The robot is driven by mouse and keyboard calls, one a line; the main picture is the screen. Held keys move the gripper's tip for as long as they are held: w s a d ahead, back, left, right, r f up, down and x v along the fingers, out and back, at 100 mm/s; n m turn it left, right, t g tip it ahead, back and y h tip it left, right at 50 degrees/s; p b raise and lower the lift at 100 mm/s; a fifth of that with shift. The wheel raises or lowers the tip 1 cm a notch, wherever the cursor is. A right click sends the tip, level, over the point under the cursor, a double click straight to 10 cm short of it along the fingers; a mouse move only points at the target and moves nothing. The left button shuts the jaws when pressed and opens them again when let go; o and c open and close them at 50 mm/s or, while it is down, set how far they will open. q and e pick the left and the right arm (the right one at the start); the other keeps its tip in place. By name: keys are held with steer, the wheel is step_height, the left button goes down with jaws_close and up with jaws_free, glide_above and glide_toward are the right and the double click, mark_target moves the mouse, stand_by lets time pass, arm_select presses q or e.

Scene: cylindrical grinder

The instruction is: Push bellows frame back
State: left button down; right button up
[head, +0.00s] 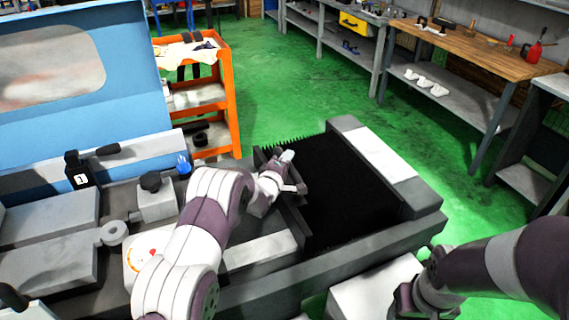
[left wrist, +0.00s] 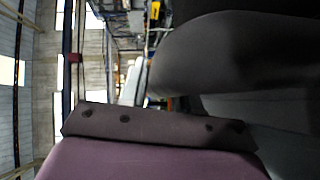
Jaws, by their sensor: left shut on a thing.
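The black pleated bellows (head: 350,190) lie on the grinder bed in the head view, with a toothed upper edge. The bellows frame (head: 293,212) is a dark narrow bar at their left end. My left gripper (head: 289,172) is at the upper part of this frame, shut on it, though the exact contact is small and partly hidden by the hand. My right gripper (head: 412,298) is low at the right, beside the bed's front edge and apart from the bellows; its fingers cannot be made out. The left wrist view shows mostly dark close surfaces, with no clear view of the frame.
The grinder's light end block (head: 375,155) stands right of the bellows. A wheel-and-clamp fixture (head: 153,195) and grey bed parts lie left of my left arm. An orange cart (head: 228,95) stands behind the machine. Green floor is open toward the workbench (head: 490,55).

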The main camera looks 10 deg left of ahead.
arm_select(q)
steer(key=c, duration=0.9)
jaws_free()
steer(key=b+v, duration=0.1)
steer(key=v, duration=1.1)
steer(key=shift+s+b, duration=0.35)
steer(key=shift+b, duration=0.05)
steer(key=s+a+m+g+y, duration=0.1)
steer(key=s+m+g, duration=0.3)
steer(key=s, duration=0.6)
steer(key=s+a+m+g+y, duration=0.1)
steer(key=s+m+g, duration=0.4)
steer(key=s, duration=0.6)
steer(key=s+a+m+g+y, duration=0.1)
steer(key=s+m+g, duration=0.4)
steer(key=s, duration=0.6)
steer(key=shift+a+f+g+y, duration=0.3)
steer(key=shift+a+f, duration=0.05)
steer(key=shift+a, duration=0.25)
